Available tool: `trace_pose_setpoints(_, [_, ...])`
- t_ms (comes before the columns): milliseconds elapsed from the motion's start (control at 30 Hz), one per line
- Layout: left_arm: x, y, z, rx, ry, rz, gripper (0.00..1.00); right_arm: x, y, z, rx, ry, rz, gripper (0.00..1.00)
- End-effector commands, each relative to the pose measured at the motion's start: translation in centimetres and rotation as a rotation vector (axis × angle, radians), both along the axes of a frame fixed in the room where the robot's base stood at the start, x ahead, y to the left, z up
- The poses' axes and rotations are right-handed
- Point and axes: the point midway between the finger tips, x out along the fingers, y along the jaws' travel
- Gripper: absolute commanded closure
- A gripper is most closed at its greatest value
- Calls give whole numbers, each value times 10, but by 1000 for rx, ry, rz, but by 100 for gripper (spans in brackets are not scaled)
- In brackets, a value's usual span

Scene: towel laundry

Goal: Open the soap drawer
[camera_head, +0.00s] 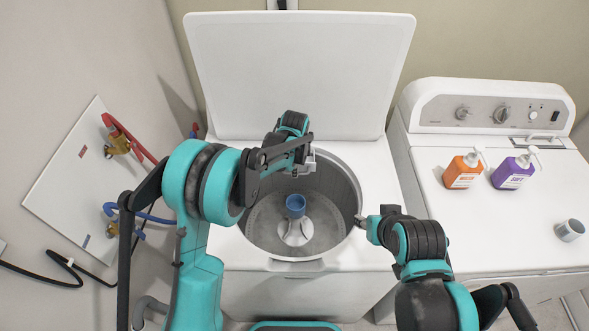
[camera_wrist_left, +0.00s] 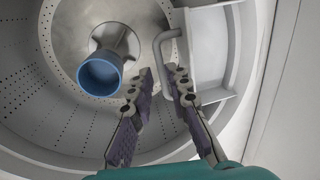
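The soap drawer (camera_wrist_left: 208,45) is a pale grey box at the inner rim of the open top-load washer, with a bar handle (camera_wrist_left: 160,50) on its front. In the head view, part of the drawer (camera_head: 304,165) shows beside my left gripper (camera_head: 300,152). In the left wrist view, my left gripper (camera_wrist_left: 162,82) has its fingers apart, with tips close to the handle. I cannot tell whether they touch it. My right gripper (camera_head: 364,220) is near the right front rim of the tub, away from the drawer; its finger opening is unclear.
The washer's lid (camera_head: 300,70) stands raised behind. The tub holds an agitator with a blue cap (camera_head: 296,204). To the right, a second machine (camera_head: 480,230) carries an orange bottle (camera_head: 463,171), a purple bottle (camera_head: 513,172) and a small cup (camera_head: 569,230). Hoses and taps are on the left.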

Motion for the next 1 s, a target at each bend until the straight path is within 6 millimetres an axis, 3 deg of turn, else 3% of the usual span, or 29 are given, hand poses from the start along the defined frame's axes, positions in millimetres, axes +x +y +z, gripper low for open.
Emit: trace_pose_setpoints(1000, [-14, 0, 75, 0, 0, 0, 83, 0, 0, 45, 0, 0, 0, 60])
